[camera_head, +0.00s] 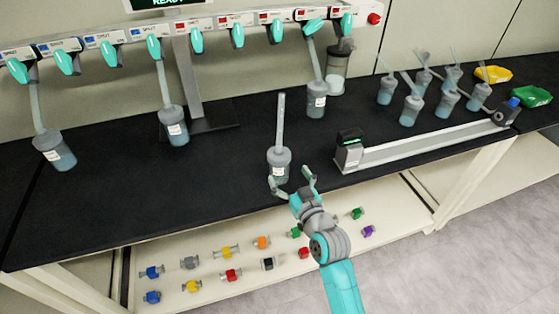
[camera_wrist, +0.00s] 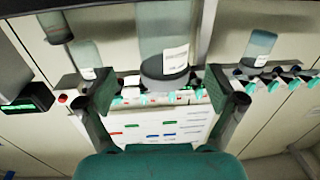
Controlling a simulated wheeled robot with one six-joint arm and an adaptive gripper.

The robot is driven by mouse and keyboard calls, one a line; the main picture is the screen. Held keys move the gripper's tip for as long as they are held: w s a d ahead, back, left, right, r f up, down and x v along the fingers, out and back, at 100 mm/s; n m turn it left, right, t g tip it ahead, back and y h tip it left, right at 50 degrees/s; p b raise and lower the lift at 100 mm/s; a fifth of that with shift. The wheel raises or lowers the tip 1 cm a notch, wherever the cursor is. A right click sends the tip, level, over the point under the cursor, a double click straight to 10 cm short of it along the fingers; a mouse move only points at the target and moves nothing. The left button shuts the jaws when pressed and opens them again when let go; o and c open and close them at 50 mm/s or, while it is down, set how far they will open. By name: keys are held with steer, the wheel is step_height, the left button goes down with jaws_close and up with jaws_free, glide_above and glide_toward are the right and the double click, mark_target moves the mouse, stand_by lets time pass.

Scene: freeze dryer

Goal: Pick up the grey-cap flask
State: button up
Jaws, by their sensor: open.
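A flask with a grey cap (camera_head: 279,164) stands upright at the front middle of the black bench, a pale tube rising from its cap and a white label on its side. My gripper (camera_head: 291,180) is open and empty just in front and to the right of it, fingers pointing towards it. In the wrist view, which looks upside down, a labelled flask (camera_wrist: 165,35) hangs from the top edge, beyond the gap between the two fingers of my gripper (camera_wrist: 157,92). I see no contact. Several other flasks look alike, with grey caps too.
A rail device (camera_head: 430,146) lies on the bench to the right. Flasks (camera_head: 172,125) hang from the teal-valved manifold (camera_head: 200,38) behind. More flasks (camera_head: 411,108) stand at the back right, near yellow and green trays (camera_head: 493,74). Coloured fittings lie on the shelf (camera_head: 130,262) below.

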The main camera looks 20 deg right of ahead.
steer(key=shift+w+a+f, duration=0.1)
steer(key=shift+w+a, duration=0.05)
steer(key=shift+w, duration=0.9)
steer(key=shift+w+a+f, duration=0.1)
steer(key=shift+w+a, duration=0.1)
steer(key=shift+w, duration=0.85)
steer(key=shift+w+a+f, duration=0.1)
steer(key=shift+w+a, duration=0.05)
steer(key=shift+w, duration=0.9)
steer(key=shift+c, duration=0.3)
jaws_close()
